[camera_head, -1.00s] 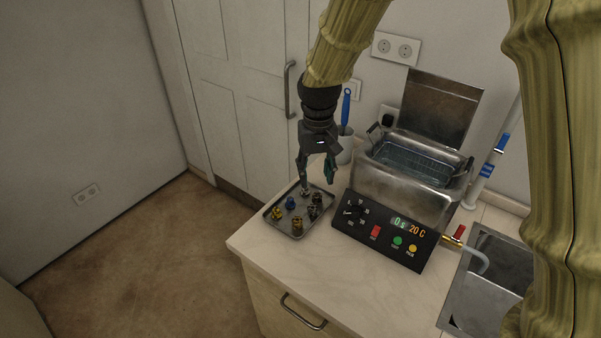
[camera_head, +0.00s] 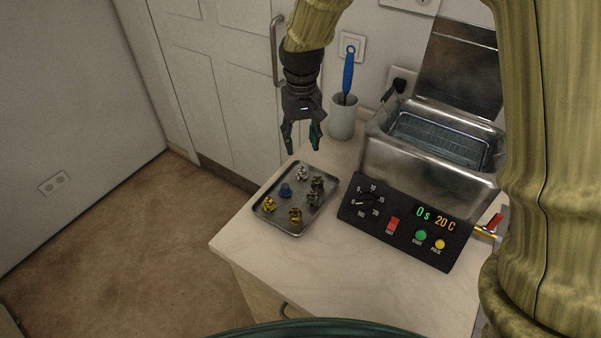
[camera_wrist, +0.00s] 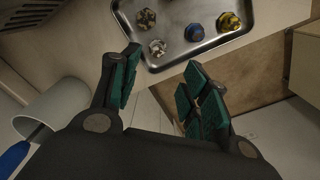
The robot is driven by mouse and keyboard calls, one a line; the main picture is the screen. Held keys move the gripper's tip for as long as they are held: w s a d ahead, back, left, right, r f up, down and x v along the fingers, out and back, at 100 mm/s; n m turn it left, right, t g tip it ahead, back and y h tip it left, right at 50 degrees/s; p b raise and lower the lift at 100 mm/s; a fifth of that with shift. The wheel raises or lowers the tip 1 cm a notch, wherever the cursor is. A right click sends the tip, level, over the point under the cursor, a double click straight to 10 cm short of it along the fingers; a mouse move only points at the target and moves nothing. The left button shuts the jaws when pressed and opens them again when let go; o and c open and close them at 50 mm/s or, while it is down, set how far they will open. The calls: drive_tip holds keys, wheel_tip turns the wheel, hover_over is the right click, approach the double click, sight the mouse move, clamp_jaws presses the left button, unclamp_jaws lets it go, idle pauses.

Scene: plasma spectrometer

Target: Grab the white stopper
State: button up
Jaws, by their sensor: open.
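The white stopper (camera_head: 302,173) stands at the back corner of a grey metal tray (camera_head: 270,219). In the wrist view the pale stopper (camera_wrist: 158,47) is just beyond my fingertips, near the tray's edge. My gripper (camera_head: 302,148) is open and empty, pointing down above and behind that corner, apart from the stopper. In the wrist view my gripper (camera_wrist: 162,62) shows its green finger pads spread, with nothing between them.
A blue stopper (camera_head: 286,190), a yellow one (camera_head: 269,205) and several brassy or dark ones (camera_head: 295,215) share the tray. A metal bath (camera_head: 430,170) with a control panel stands to the right. A white cup (camera_head: 343,118) with a blue-handled brush is behind. The front counter is clear.

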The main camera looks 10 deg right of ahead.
drive_tip(key=p, duration=0.1)
hover_over(302, 169)
drive_tip(key=shift+s+a+f, duration=0.1)
drive_tip(key=shift+s+f, duration=0.05)
drive_tip(key=shift+f, duration=1.1)
drive_tip(key=shift+s+f, duration=0.1)
drive_tip(key=shift+f, duration=1.15)
drive_tip(key=shift+w+f+p, duration=0.15)
drive_tip(key=shift+f+p, duration=0.35)
drive_tip(key=shift+f, duration=0.8)
drive_tip(key=shift+w+f+p, duration=0.15)
drive_tip(key=shift+f+p, duration=0.35)
drive_tip(key=shift+f, duration=0.75)
drive_tip(key=c, duration=1)
